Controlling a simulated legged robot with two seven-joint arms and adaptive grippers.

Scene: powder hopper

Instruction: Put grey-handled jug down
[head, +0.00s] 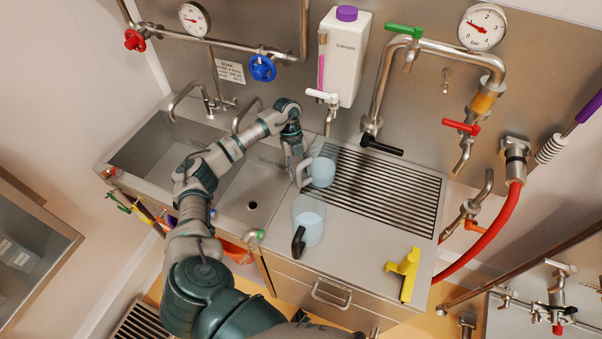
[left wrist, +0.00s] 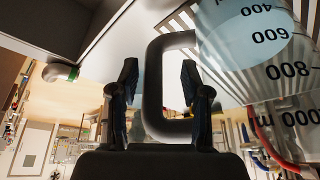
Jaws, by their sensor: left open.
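The grey-handled jug (head: 322,172) is clear with pale blue contents. It stands upright at the left end of the ribbed drainer. In the left wrist view the jug (left wrist: 262,60) shows its volume marks, upside down, at the upper right. My left gripper (head: 299,168) is at the jug's left side, by the grey handle. In the left wrist view its fingers (left wrist: 159,82) are apart, and the handle's upright bar (left wrist: 152,88) appears between them, with a gap showing on the right. Whether a finger touches the handle cannot be told. My right gripper is out of view.
A second jug (head: 309,220) with a black handle stands just in front on the steel worktop. A yellow tool (head: 404,272) lies at the front right. The ribbed drainer (head: 385,195) is clear to the right. The sink (head: 165,150) lies left, with taps behind.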

